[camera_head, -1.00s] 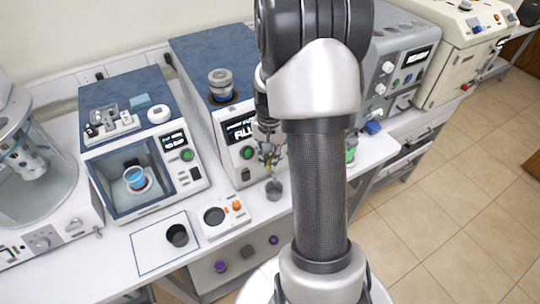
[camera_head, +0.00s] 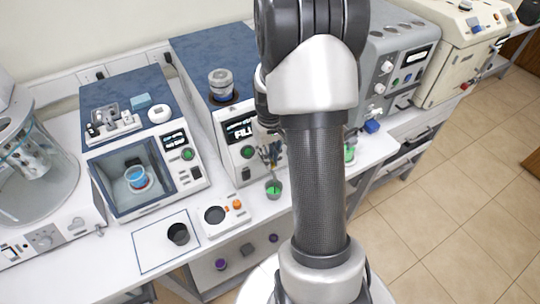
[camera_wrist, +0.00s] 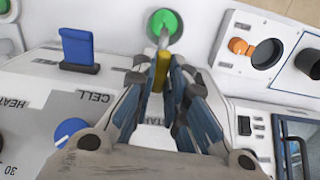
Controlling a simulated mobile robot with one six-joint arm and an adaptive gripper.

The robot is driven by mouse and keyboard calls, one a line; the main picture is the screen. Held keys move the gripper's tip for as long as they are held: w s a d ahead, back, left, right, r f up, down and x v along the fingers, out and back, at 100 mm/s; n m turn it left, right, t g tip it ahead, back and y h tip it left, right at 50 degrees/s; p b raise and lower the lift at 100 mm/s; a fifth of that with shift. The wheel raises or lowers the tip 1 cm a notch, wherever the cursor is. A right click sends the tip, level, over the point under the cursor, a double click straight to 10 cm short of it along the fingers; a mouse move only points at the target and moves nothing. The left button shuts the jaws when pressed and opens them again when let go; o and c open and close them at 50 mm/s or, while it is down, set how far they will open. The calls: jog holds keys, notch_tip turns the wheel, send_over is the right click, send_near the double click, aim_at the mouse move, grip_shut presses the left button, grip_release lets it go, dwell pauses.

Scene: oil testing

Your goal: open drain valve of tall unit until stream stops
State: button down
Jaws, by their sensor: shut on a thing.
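The tall unit (camera_head: 205,60) has a blue top, a metal cylinder on it and a lit front display. My gripper (camera_wrist: 160,88) is shut on the yellow drain valve handle (camera_wrist: 161,70) at the unit's front; in the head view my gripper (camera_head: 269,153) is small and partly hidden by my arm. A cup (camera_head: 273,190) with bright green liquid stands below the valve; its green contents (camera_wrist: 158,20) also show in the wrist view, just beyond a grey spout (camera_wrist: 163,40). I cannot tell whether a stream is running.
A white scale-like device (camera_head: 222,216) with an orange knob sits left of the cup. A dark cup (camera_head: 178,234) stands on a white mat (camera_head: 150,247). A blue lever (camera_wrist: 77,47) and a blue knob (camera_wrist: 72,132) are left of my gripper in the wrist view.

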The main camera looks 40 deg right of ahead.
jog(key=shift+n, duration=0.4)
jog(key=c, duration=1.6)
grip_release()
notch_tip(320, 180, up, 12)
